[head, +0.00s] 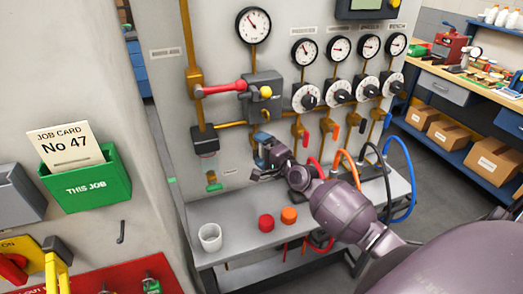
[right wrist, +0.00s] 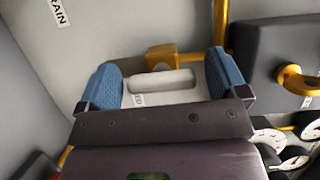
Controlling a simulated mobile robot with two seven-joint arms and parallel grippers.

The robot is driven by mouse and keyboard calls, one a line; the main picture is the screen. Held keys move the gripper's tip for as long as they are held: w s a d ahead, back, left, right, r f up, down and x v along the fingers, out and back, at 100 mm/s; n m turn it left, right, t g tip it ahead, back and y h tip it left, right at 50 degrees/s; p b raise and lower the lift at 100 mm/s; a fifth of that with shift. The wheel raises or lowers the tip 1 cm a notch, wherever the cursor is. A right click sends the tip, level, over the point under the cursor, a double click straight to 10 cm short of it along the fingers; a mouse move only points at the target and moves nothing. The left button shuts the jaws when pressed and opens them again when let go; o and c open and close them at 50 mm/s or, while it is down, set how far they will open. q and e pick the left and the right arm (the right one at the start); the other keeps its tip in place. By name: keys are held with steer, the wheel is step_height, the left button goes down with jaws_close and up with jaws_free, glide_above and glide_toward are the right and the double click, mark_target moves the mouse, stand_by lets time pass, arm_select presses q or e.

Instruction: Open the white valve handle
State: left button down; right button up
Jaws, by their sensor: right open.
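My right gripper (head: 268,152) reaches in from the right, in front of the panel below the grey box with a yellow knob. In the right wrist view its two blue-padded fingers (right wrist: 166,88) are open and apart. A white handle-like piece (right wrist: 162,84) with a rounded bar shows between them, in front of a brass fitting (right wrist: 165,56). I cannot tell whether the fingers touch it. In the head view the gripper hides this spot, so I cannot make out the white handle there. My left gripper is not in view.
A red lever (head: 224,88) and the grey box (head: 262,86) sit just above. Dials, gauges and coloured valve handles line the panel to the right. A shelf (head: 240,243) below holds a white cup (head: 210,238), a red cap (head: 266,223) and an orange cap (head: 289,215).

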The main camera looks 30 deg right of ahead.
steer(key=shift+s, duration=0.1)
steer(key=s+d, duration=0.1)
steer(key=s, duration=0.9)
steer(key=shift+s+d+b, duration=0.25)
steer(key=shift+d+b, duration=0.1)
steer(key=shift+b, duration=0.1)
steer(key=s+a+f+n+g+h, duration=0.1)
steer(key=s+a+f+n+g, duration=0.2)
steer(key=s+a+f+n, duration=0.3)
steer(key=s+a+f+n+g+h, duration=0.2)
steer(key=s+a+f+n, duration=0.3)
steer(key=s+f+n, duration=0.6)
steer(key=shift+s+a+f+g, duration=0.4)
steer(key=shift+s+f+g, duration=0.1)
steer(key=shift+s+f, duration=0.3)
